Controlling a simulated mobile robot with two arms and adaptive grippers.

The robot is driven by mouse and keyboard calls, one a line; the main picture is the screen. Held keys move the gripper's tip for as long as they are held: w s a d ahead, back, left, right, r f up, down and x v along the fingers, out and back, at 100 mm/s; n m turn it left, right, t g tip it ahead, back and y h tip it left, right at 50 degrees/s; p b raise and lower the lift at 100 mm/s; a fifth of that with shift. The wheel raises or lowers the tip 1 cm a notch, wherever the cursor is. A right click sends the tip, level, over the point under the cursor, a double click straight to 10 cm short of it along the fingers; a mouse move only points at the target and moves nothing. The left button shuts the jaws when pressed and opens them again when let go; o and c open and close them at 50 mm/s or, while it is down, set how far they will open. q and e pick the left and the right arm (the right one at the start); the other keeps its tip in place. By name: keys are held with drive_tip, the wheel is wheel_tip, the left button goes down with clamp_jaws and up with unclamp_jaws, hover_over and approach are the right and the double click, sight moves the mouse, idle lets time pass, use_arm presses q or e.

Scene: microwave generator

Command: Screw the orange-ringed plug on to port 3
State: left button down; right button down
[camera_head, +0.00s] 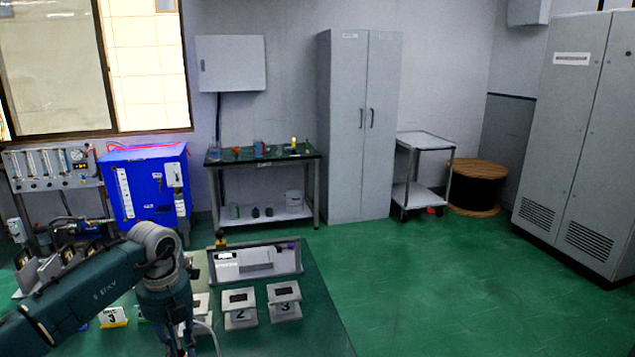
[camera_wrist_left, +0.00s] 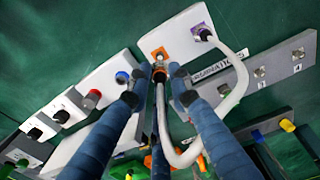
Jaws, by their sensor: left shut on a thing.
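In the left wrist view my left gripper (camera_wrist_left: 157,82) is shut on the orange-ringed plug (camera_wrist_left: 159,74), with its white cable (camera_wrist_left: 162,120) hanging between the fingers. The plug is right by an orange-framed socket (camera_wrist_left: 158,53) on a pale block; I cannot tell whether they touch. The white cable loops to a purple-framed socket (camera_wrist_left: 201,32) on the same block. A grey panel with small metal ports (camera_wrist_left: 260,72) lies to the right; its numbers are hard to read. In the head view my left arm hides the plug and fingertips. My right gripper is not in view.
In the head view, blocks marked 2 (camera_head: 240,316) and 3 (camera_head: 285,308) stand right of my arm, before a grey panel (camera_head: 225,271). The green floor (camera_head: 430,285) right of the table is clear.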

use_arm(q)
drive_tip(key=shift+s+d+f+p, duration=0.15)
drive_tip(key=shift+s+d, duration=0.25)
drive_tip(key=shift+d, duration=0.35)
drive_tip(key=shift+s+d+p, duration=0.2)
drive_tip(key=shift+s+d, duration=0.15)
drive_tip(key=shift+d, duration=0.35)
drive_tip(key=shift+s+d+f+p, duration=0.15)
drive_tip(key=shift+s+d, duration=0.25)
drive_tip(key=shift+d, duration=0.35)
drive_tip(key=shift+r, duration=0.1)
drive_tip(key=shift+s+d+f+p, duration=0.1)
drive_tip(key=shift+s+d, duration=0.3)
drive_tip(key=shift+d, duration=0.35)
drive_tip(key=shift+s+d+f+p, duration=0.1)
drive_tip(key=shift+s+d, duration=0.25)
drive_tip(key=shift+d, duration=0.4)
drive_tip(key=shift+s+d+p, duration=0.1)
drive_tip(key=shift+s+d, duration=0.3)
drive_tip(key=shift+d, duration=0.35)
drive_tip(key=shift+s+d+f, duration=0.1)
drive_tip(key=shift+s+d, duration=0.3)
drive_tip(key=shift+d, duration=0.35)
drive_tip(key=shift+s+d+f, duration=0.1)
drive_tip(key=shift+s+d, duration=0.3)
drive_tip(key=shift+d, duration=0.3)
drive_tip(key=shift+s+d+f, duration=0.1)
drive_tip(key=shift+s+d, duration=0.3)
drive_tip(key=shift+d, duration=0.35)
